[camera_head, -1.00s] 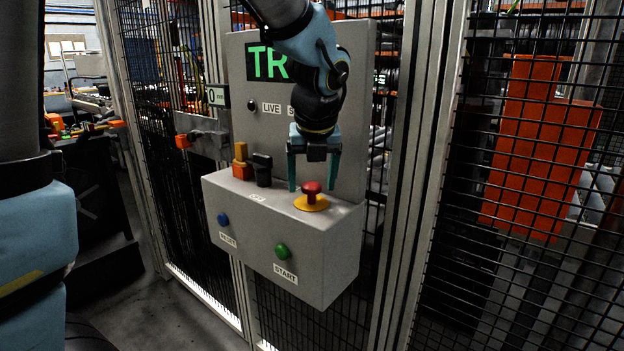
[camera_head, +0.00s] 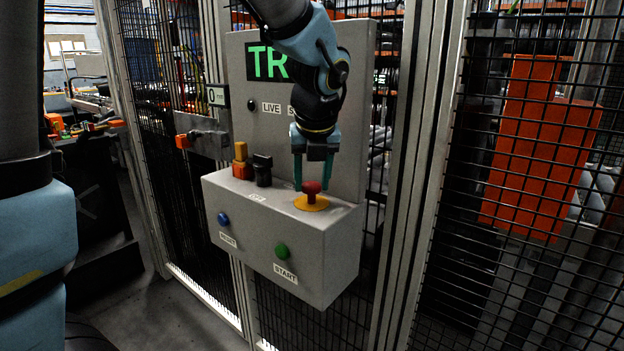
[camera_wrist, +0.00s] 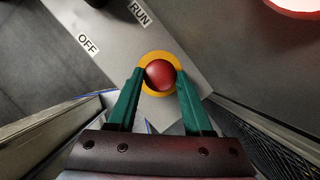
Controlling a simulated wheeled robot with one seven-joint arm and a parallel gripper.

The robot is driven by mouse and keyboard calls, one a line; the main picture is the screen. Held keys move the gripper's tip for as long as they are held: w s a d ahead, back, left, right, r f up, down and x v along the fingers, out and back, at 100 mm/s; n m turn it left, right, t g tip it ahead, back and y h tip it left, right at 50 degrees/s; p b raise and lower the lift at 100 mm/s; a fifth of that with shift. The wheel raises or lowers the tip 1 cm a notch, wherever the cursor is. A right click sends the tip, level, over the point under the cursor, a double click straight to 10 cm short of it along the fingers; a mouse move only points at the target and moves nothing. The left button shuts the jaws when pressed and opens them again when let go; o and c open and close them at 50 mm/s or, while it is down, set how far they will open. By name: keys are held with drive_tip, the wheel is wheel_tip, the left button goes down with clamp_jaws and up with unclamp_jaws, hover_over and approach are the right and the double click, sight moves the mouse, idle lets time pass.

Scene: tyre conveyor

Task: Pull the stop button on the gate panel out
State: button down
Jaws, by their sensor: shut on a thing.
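The stop button is a red mushroom head (camera_head: 312,187) on a round yellow base (camera_head: 311,203), set in the top face of the grey gate panel box (camera_head: 334,222). My gripper (camera_head: 312,186) points down over it with its two green fingers closed in on either side of the red head. In the wrist view the red head (camera_wrist: 160,73) sits between the fingertips, in the middle of the yellow ring (camera_wrist: 149,88). The sides of the head where the fingers bear on it are partly hidden.
A black switch (camera_head: 262,170) and an orange and yellow part (camera_head: 240,160) stand on the box top to the left. A blue button (camera_head: 223,219) and a green START button (camera_head: 281,251) are on its front. The upright panel (camera_head: 350,100) and mesh fence (camera_head: 460,250) stand close around.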

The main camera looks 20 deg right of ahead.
drive_tip(key=shift+r, duration=0.15)
drive_tip(key=r+p, duration=0.1)
drive_tip(key=p, duration=0.1)
drive_tip(key=shift+r+p, duration=0.2)
drive_tip(key=shift+p, duration=0.1)
drive_tip(key=shift+w+f, duration=0.1)
drive_tip(key=shift+d, duration=0.1)
drive_tip(key=c, duration=0.6)
unclamp_jaws()
drive_tip(key=shift+o, duration=1.4)
drive_tip(key=v, duration=1.1)
drive_tip(key=shift+b, duration=0.4)
drive_tip(key=shift+f, duration=0.15)
